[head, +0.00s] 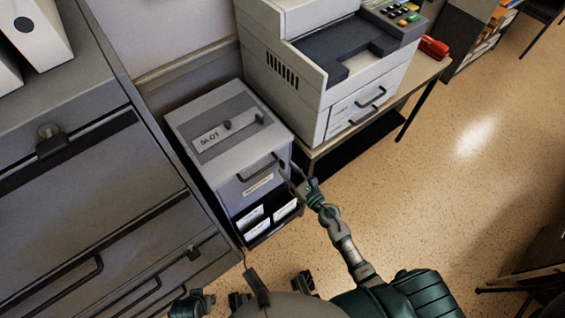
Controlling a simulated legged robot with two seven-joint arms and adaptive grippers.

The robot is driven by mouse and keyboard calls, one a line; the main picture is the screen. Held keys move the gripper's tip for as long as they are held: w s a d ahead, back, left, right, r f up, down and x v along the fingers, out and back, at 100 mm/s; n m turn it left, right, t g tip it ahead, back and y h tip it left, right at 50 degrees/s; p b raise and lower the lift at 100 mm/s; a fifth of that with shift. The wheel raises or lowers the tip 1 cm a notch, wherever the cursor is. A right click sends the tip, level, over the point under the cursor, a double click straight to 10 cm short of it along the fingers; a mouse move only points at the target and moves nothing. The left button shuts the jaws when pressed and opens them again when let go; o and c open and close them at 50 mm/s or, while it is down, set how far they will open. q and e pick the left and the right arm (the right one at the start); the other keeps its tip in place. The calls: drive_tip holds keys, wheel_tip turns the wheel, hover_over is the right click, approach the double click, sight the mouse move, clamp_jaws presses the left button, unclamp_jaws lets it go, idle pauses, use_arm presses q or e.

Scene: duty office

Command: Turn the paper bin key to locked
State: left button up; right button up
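The paper bin (185,118) is a grey box-like cabinet left of the copier, with a darker top panel and a pale label that seems to read "SLOT". Two small dark knob-like parts stand on its top, one (228,124) beside the label and one (260,118) further right. I cannot tell whether either is the key. The front has a dark handle (260,168) and a small label. My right gripper (289,176) is at the bin's front right edge, near the handle's end; contact and finger opening are unclear. Dark parts of mine show at the bottom edge; my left gripper is not clearly distinguishable.
A copier (305,100) stands on a table right behind the bin. A red phone (433,47) lies on that table. A large grey cabinet (80,190) with handles fills the left side. Open speckled floor (430,190) lies to the right.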

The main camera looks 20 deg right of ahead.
sight(283, 163)
drive_tip(key=x, duration=0.3)
drive_tip(key=shift+w+f, duration=0.1)
drive_tip(key=shift+w, duration=0.2)
drive_tip(key=shift+w+a, duration=0.2)
drive_tip(key=shift+a, duration=0.1)
drive_tip(key=c, duration=0.7)
drive_tip(key=shift+d, duration=0.1)
